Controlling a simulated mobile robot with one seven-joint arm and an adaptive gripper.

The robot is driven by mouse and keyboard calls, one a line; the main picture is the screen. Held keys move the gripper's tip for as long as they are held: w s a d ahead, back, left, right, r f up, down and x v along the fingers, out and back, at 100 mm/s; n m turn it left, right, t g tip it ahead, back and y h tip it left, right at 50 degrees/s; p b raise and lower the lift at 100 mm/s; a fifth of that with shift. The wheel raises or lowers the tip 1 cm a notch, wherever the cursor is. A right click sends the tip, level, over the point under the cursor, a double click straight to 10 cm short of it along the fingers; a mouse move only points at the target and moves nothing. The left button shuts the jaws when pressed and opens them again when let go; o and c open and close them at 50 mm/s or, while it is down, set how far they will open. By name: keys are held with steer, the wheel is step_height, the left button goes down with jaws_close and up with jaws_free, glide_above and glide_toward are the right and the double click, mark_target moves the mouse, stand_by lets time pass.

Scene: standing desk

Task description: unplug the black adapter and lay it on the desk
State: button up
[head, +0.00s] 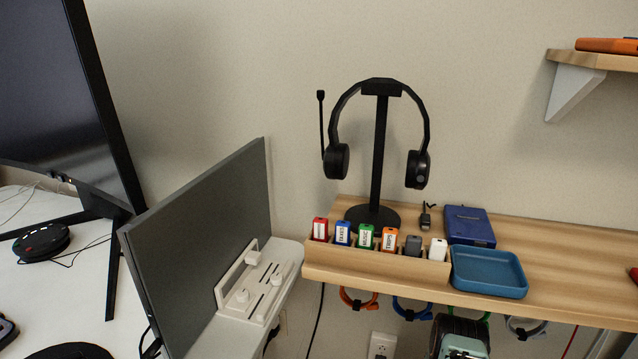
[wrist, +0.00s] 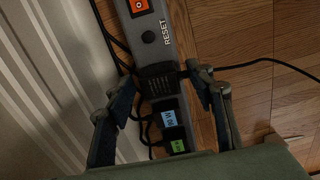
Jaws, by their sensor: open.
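In the wrist view a grey power strip (wrist: 183,45) has an orange switch and a RESET button. A dark ridged block, which looks like the black adapter (wrist: 157,82), sits on the strip below RESET. My gripper (wrist: 160,84) is open, with one finger on each side of the strip near this block; I cannot tell whether they touch it. In the head view my arm's end (head: 460,338) is below the front edge of the wooden desk (head: 590,265), and the strip and adapter are hidden.
Blue-labelled (wrist: 169,118) and green-labelled (wrist: 177,146) plugs sit below the block. Black cables (wrist: 270,61) run to both sides. On the desk are a headset stand (head: 378,160), a holder of coloured blocks (head: 375,260), a blue tray (head: 488,288) and a blue box (head: 469,226). The right side is mostly clear.

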stand_by(0.3)
jaws_close()
steer(key=shift+r, duration=0.15)
steer(key=shift+r+p, duration=2.05)
steer(key=shift+r, duration=0.8)
